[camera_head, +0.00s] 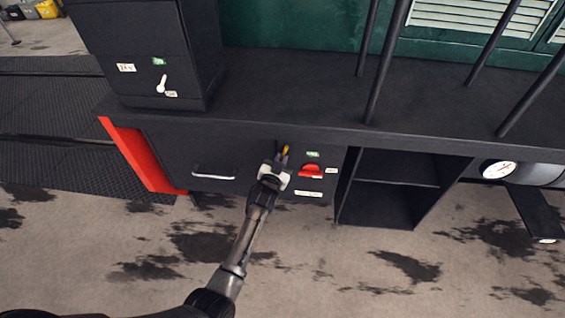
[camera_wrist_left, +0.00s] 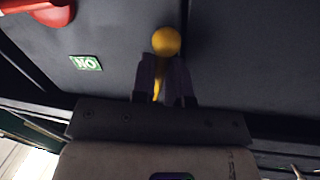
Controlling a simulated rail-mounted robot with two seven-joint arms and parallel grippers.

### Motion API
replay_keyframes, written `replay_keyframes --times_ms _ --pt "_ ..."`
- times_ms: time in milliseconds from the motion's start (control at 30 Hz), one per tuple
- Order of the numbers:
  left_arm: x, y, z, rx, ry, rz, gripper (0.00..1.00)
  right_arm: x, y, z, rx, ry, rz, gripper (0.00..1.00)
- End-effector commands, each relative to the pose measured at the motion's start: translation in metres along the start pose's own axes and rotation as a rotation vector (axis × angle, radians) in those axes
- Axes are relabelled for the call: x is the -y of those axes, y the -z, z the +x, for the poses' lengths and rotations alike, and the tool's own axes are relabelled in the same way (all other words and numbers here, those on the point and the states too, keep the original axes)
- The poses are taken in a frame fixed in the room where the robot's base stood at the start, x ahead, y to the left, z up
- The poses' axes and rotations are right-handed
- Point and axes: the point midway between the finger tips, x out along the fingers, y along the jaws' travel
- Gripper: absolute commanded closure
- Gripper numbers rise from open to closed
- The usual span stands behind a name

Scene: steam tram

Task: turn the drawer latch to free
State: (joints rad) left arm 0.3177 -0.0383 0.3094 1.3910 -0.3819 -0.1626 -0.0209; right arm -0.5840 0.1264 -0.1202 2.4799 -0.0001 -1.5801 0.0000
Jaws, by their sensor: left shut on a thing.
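The drawer latch (camera_head: 286,149) is a small yellow lever on the black front under the bench top, to the right of the drawer handle (camera_head: 213,172). In the left wrist view its round yellow knob (camera_wrist_left: 166,41) sticks out past my fingertips, with a thin yellow stem between them. My left gripper (camera_head: 281,161) is shut on the latch, with one dark finger on each side of the stem. The fingers hide part of the stem and its base. My right gripper is not in view.
A red rotary knob (camera_head: 310,171) with labels sits just right of the latch; it also shows in the left wrist view (camera_wrist_left: 48,12). A black box (camera_head: 140,50) with a white lever stands on the bench top. An open shelf (camera_head: 397,170) and a gauge (camera_head: 498,170) are to the right.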

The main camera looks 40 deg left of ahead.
Motion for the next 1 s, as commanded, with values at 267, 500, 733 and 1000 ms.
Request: replay_keyframes --times_ms 267,500,733,1000 --pt "-0.010 -0.012 0.000 -0.008 -0.001 -0.170 1.00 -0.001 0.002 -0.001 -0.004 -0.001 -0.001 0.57" --pt "-0.014 -0.011 0.000 -0.024 -0.001 -0.253 1.00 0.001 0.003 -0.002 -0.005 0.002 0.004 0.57" --pt "-0.015 -0.012 0.001 -0.029 -0.001 -0.282 1.00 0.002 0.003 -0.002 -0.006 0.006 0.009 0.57" --pt "-0.015 -0.012 0.001 -0.030 -0.001 -0.288 1.00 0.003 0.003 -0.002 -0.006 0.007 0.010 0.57"
